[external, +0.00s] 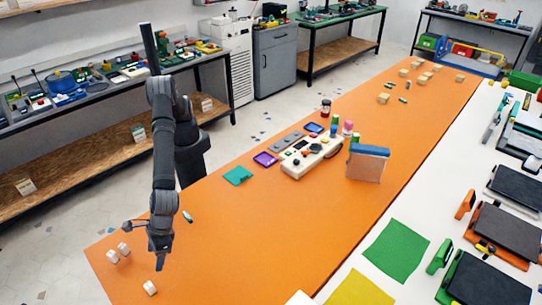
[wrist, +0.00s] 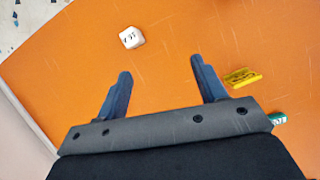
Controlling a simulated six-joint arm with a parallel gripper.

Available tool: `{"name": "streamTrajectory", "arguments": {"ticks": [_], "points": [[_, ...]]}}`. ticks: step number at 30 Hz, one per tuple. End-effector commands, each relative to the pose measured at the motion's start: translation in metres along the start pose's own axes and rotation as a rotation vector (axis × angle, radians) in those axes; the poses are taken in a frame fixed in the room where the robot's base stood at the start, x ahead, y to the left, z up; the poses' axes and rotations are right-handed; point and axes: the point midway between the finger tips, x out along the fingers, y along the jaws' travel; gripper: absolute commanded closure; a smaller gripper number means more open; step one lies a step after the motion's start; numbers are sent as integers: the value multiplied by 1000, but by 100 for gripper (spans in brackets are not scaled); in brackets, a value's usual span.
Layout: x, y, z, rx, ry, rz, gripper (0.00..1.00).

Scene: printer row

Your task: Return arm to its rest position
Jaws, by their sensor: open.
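My arm (external: 163,160) stands at the left edge of the orange table (external: 240,245) and hangs down toward its near left end. My gripper (external: 160,263) is above the tabletop there; the height of its tips over the table is hard to tell. In the wrist view my gripper (wrist: 160,66) has its two dark fingers spread wide, with only bare orange surface between them. It holds nothing.
A white marked block (wrist: 131,38) lies ahead of the fingers. A yellow piece (wrist: 242,77) and a teal-ended piece (wrist: 278,120) lie right of them. Small white blocks (external: 112,257) sit near the table's left corner. A cream control box (external: 310,157) stands farther back.

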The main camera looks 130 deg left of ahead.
Motion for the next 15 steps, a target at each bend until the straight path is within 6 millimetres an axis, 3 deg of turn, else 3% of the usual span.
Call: {"name": "streamTrajectory", "arguments": {"ticks": [6, 15], "points": [[9, 23, -23, -2, 0, 0, 36], [13, 31, -32, -1, 0, 0, 36]]}}
